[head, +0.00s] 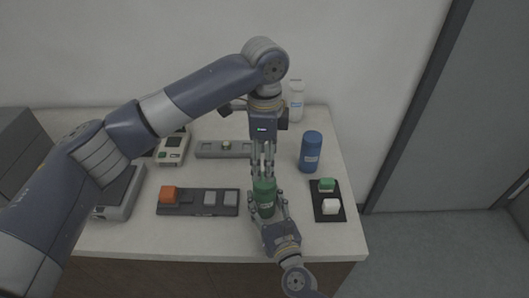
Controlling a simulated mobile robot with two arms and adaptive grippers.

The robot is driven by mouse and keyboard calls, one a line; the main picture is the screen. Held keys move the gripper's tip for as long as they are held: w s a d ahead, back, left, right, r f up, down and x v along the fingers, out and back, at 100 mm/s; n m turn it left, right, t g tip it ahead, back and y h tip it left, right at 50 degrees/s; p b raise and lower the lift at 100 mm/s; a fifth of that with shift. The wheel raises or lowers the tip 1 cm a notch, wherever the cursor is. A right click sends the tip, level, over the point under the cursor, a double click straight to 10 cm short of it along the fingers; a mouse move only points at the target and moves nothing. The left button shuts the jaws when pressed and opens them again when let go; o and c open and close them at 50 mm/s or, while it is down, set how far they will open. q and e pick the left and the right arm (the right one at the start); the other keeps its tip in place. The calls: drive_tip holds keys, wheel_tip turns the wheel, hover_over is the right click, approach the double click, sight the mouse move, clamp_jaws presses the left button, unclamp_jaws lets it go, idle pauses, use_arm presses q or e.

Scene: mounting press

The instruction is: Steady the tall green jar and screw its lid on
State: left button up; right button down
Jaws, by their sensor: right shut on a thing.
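The tall green jar (265,204) stands upright near the front of the table, with a white label on its side. Its top (264,184) is also green; whether this is the lid seated on it is too small to tell. My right gripper (266,204) reaches in from the front and is shut on the jar, fingers on both sides. My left gripper (263,174) points straight down just above the jar's top, its fingertips at or close to it. Whether its fingers hold anything is unclear.
A blue jar (311,153) and a white bottle (296,101) stand behind right. A black tray (325,214) with a green and a white block lies right. A dark fixture (190,210) with an orange block and grey pads lies left. A grey bar (211,150) lies behind.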

sight(265, 197)
use_arm(q)
drive_tip(key=n, duration=0.4)
drive_tip(key=shift+r+n, duration=0.2)
drive_tip(key=shift+n, duration=0.2)
drive_tip(key=n, duration=0.4)
drive_tip(key=shift+r+n, duration=0.15)
drive_tip(key=shift+n, duration=0.25)
drive_tip(key=n, duration=0.4)
drive_tip(key=shift+r+n, duration=0.15)
drive_tip(key=shift+n, duration=0.15)
drive_tip(key=n, duration=0.4)
drive_tip(key=shift+r+n, duration=0.15)
drive_tip(key=shift+n, duration=0.25)
drive_tip(key=shift+f, duration=4)
